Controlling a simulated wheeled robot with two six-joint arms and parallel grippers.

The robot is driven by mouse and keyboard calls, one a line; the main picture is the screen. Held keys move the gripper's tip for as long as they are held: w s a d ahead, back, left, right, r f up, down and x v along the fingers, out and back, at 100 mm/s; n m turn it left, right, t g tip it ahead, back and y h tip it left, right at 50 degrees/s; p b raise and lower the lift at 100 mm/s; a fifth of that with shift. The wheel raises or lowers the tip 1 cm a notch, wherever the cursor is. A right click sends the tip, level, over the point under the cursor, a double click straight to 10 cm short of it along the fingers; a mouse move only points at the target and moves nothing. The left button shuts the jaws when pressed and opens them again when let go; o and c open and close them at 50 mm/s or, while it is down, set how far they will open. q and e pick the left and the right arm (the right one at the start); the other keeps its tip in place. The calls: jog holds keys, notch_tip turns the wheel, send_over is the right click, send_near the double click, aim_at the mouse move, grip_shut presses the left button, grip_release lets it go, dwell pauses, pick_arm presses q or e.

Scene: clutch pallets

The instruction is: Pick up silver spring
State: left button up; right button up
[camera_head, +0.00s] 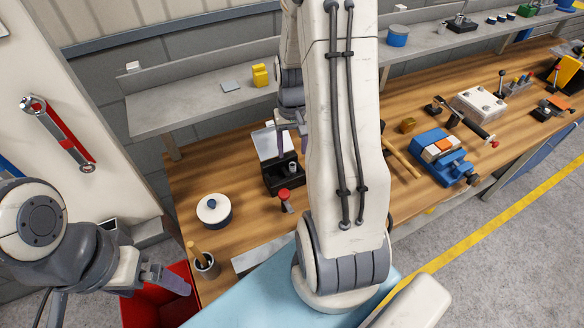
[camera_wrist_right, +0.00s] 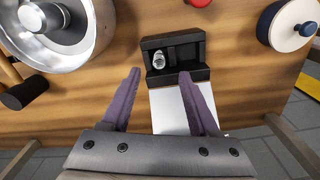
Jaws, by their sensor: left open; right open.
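The silver spring (camera_head: 293,168) stands in an open black box (camera_head: 284,184) on the wooden bench. In the right wrist view the spring (camera_wrist_right: 159,60) is in the left part of the box (camera_wrist_right: 188,47). The box's pale lid (camera_wrist_right: 180,110) is open. My right gripper (camera_wrist_right: 160,75) is open and empty, with its fingertips apart around the spring's side of the box and above it; it also shows in the head view (camera_head: 292,133), partly hidden by my arm. My left gripper (camera_head: 170,280) is open and empty at the lower left, away from the box.
A red-topped part (camera_head: 285,195) stands just in front of the box. A white-lidded round tin (camera_head: 214,209) and a cup with a wooden handle (camera_head: 206,265) are to the left. A red bin (camera_head: 145,309) is below my left gripper. A blue vise (camera_head: 440,158) stands to the right.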

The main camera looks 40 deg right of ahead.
aim_at(293, 165)
notch_tip(293, 165, down, 5)
jog(key=shift+d+f+p, duration=0.1)
jog(key=shift+p, duration=0.8)
jog(key=shift+w+f, duration=0.1)
jog(key=shift+f, duration=0.45)
grip_shut()
